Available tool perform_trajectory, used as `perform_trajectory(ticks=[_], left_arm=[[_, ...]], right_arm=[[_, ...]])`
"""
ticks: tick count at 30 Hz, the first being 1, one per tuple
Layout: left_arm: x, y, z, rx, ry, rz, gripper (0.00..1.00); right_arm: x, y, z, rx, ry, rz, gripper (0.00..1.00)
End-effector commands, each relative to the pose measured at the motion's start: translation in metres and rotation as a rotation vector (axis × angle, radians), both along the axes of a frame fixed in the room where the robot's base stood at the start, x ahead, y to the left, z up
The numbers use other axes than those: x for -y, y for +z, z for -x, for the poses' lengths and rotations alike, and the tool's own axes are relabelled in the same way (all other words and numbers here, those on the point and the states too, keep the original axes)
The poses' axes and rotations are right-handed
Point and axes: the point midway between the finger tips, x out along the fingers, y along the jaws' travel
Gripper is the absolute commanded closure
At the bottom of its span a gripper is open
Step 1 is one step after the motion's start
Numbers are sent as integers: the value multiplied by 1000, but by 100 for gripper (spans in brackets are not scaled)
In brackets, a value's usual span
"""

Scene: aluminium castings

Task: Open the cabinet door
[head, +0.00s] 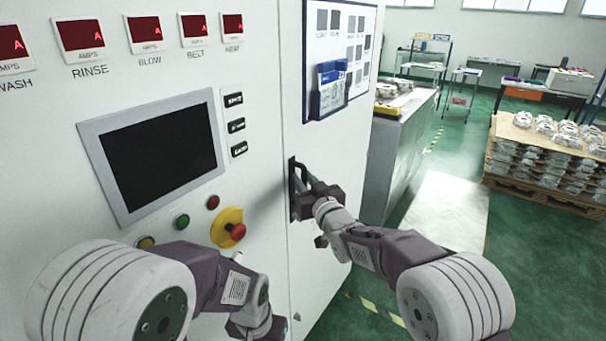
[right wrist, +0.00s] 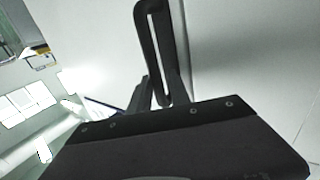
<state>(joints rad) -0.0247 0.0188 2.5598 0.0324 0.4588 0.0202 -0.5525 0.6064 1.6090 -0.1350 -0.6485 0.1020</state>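The white cabinet door (head: 335,150) is in the middle of the head view and looks closed, nearly flush with the panel to its left. Its dark upright handle (head: 293,180) is near the door's left edge. My right gripper (head: 305,178) is at this handle. In the right wrist view the handle (right wrist: 143,25) stands as a dark loop between my two fingers, which sit close against its sides. The gripper looks shut on it, though its body hides the lower end. My left gripper (head: 262,328) is low at the bottom edge, its fingers not clearly shown.
The control panel left of the door has a dark screen (head: 160,152), push buttons and a red knob on yellow (head: 232,229). A blue holder (head: 330,90) hangs on the door. A grey bench (head: 400,145) and a pallet of castings (head: 545,150) stand right. Green floor lies between.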

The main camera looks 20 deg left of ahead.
Motion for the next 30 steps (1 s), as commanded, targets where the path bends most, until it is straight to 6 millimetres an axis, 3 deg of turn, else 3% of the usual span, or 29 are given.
perform_trajectory(ticks=[9, 10, 12, 13, 30], left_arm=[[0, 2, 0, 0, 0, 0, 64], [0, 2, 0, 0, 0, 0, 64], [0, 2, 0, 0, 0, 0, 64], [0, 2, 0, 0, 0, 0, 64], [0, 2, 0, 0, 0, 0, 64]], right_arm=[[-4, -1, -5, 1, 0, -1, 77], [-4, -1, -5, 1, 0, -1, 79], [-4, -1, -5, 1, 0, -1, 99], [-4, -1, -5, 1, 0, -1, 100], [-4, 0, -5, 1, 0, -1, 100]])
